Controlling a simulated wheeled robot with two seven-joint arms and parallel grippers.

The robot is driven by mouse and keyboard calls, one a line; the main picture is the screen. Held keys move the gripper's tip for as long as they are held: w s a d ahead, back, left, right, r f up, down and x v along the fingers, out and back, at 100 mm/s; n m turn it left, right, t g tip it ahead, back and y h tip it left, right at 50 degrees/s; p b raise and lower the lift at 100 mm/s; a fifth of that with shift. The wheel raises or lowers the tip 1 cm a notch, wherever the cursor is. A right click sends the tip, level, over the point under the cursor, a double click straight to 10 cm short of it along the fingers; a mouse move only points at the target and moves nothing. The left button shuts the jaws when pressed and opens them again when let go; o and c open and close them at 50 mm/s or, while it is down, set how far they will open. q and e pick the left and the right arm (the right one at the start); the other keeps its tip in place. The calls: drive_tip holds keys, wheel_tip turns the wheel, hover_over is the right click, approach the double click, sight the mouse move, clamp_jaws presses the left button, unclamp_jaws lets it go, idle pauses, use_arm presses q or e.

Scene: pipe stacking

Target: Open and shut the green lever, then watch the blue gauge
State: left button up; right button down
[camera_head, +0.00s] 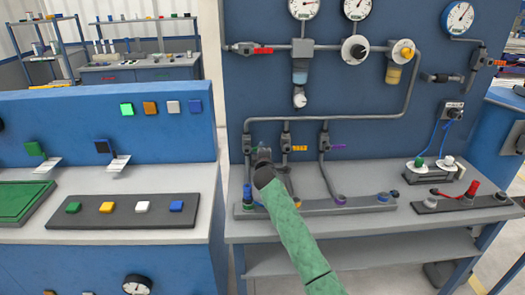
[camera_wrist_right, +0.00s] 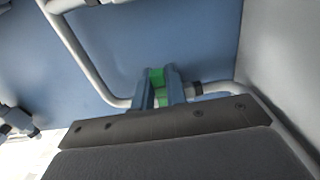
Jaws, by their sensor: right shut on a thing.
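The green lever (camera_wrist_right: 157,76) shows in the right wrist view between the two fingers of my right gripper (camera_wrist_right: 160,92), which is shut on it. In the head view my green-sleeved right arm comes up from the bottom, and my right gripper (camera_head: 263,156) is at the left valve of the pipe panel, hiding most of the lever there. A round gauge with a blue rim (camera_head: 457,17) is at the panel's top right; its white dial faces me, but its reading is too small to tell. My left gripper is not in view.
Yellow (camera_head: 299,148) and purple (camera_head: 338,146) levers sit right of my gripper. A red lever (camera_head: 262,50) is higher up. Two more gauges (camera_head: 303,8) (camera_head: 356,8) are at the top. A bar with several coloured knobs (camera_head: 310,207) lies on the bench below. A button bench (camera_head: 20,235) stands left.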

drive_tip(key=shift+f, duration=0.25)
drive_tip(key=c, duration=1.4)
unclamp_jaws()
drive_tip(key=shift+r, duration=0.1)
drive_tip(key=shift+c, duration=0.2)
